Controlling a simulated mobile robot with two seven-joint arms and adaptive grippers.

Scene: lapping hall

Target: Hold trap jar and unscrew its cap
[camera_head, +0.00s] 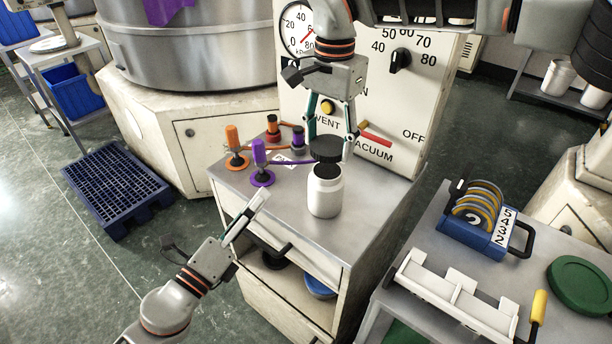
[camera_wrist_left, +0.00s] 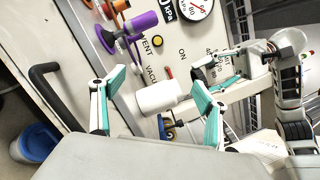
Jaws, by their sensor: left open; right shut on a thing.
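The white trap jar (camera_head: 324,197) stands upright on the grey cabinet top, its dark mouth showing. The black cap (camera_head: 327,150) is above the mouth, with a dark gap between cap and white rim. My right gripper (camera_head: 330,143) reaches down from above and is shut on the cap, one finger on each side. My left gripper (camera_head: 250,212) is open and empty by the cabinet's front left edge, apart from the jar. In the left wrist view the jar (camera_wrist_left: 157,97) appears between the open left fingers (camera_wrist_left: 158,110), but beyond them.
Purple (camera_head: 260,165) and orange (camera_head: 235,150) handled valves stand left of the jar. The gauge panel (camera_head: 380,95) rises close behind. A black drawer handle (camera_head: 268,243) is below the front edge. A second table with a blue ring holder (camera_head: 470,232) is at right.

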